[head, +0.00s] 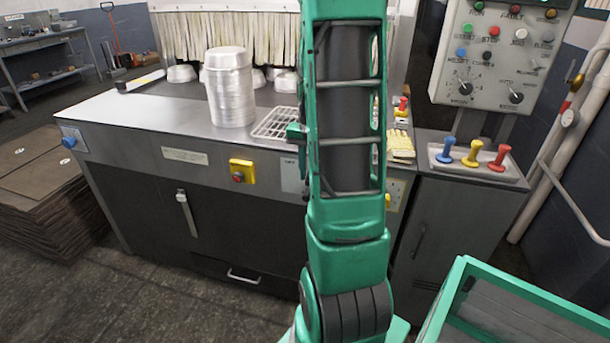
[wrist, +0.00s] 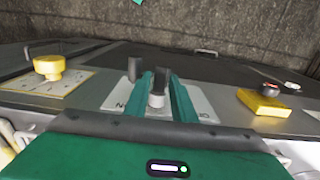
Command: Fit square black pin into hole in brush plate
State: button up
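In the wrist view, my gripper's green fingers (wrist: 168,76) are close together over a white plate (wrist: 203,106) with partly hidden letters. The plate is on the machine's front panel. No hole shows clearly.
In the wrist view, a yellow knob (wrist: 49,66) stands left and a yellow button box (wrist: 264,103) right. In the head view, a stack of pans (head: 228,88) and a wire rack (head: 272,124) are on the machine top. Blue, yellow and red handles (head: 472,153) stand at right.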

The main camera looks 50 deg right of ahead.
jog(key=shift+o, duration=1)
notch_tip(320, 180, up, 11)
jog(key=shift+w+f, duration=0.1)
jog(key=shift+f, duration=0.05)
jog(key=s+a+f+n, duration=0.1)
jog(key=s+a+n, duration=0.2)
jog(key=s+a, duration=0.4)
jog(key=s+a+f+n, duration=0.1)
jog(key=s+a+n, duration=0.3)
jog(key=s+a, duration=0.4)
jog(key=a, duration=0.6)
jog(key=shift+s+a+f, duration=0.15)
jog(key=shift+c, duration=0.7)
